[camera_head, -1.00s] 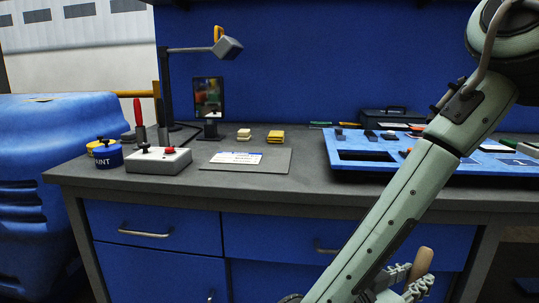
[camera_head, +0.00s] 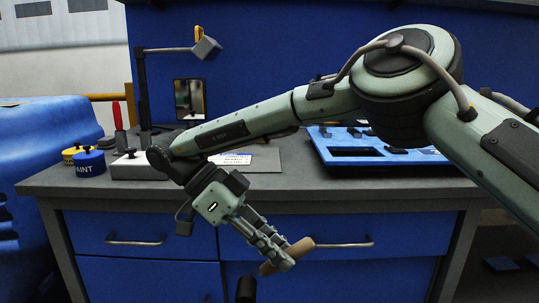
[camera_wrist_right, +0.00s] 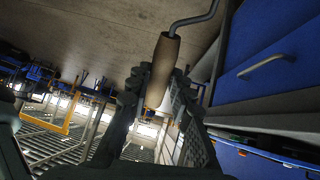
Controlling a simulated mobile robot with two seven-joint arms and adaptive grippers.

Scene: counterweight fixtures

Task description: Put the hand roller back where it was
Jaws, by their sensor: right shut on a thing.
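The hand roller (camera_head: 301,246) has a tan wooden handle, held in front of the bench drawers below the bench top. A dark cylinder (camera_head: 246,289) at the lower left of the handle looks like its roller end. My right gripper (camera_head: 278,257) is shut on the handle. In the right wrist view the handle (camera_wrist_right: 163,65) sits between the fingers, with a bent metal rod leaving its upper end. A blue tray (camera_head: 319,150) with dark cut-out recesses lies on the bench top at the right, partly hidden by my right arm. My left gripper is not in view.
The grey bench top (camera_head: 300,183) has a bare front strip. Drawer handles (camera_head: 135,242) stick out from the blue front.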

